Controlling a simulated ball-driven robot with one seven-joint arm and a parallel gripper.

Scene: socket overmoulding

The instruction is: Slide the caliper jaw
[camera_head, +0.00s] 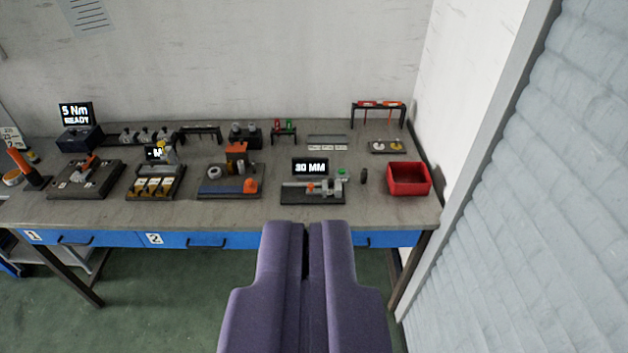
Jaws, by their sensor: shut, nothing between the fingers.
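The caliper station (296,198) sits on the workbench right of the middle, on a dark base near the front edge. Its grey sliding jaw (335,187) stands toward the right of the base, with a small orange part (310,187) to its left. A display (310,168) behind it reads "30 MM". My gripper (306,226) is purple and shut, with nothing between its fingers. It shows at the bottom middle, in front of the bench and apart from the caliper. The exact gap at the caliper jaws is too small to tell.
A red bin (408,180) stands right of the caliper, with a small dark upright part (363,176) between them. Other fixtures crowd the workbench (130,213) to the left. Blue drawers (190,239) run under the front edge. A grey ribbed wall (540,200) bounds the right.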

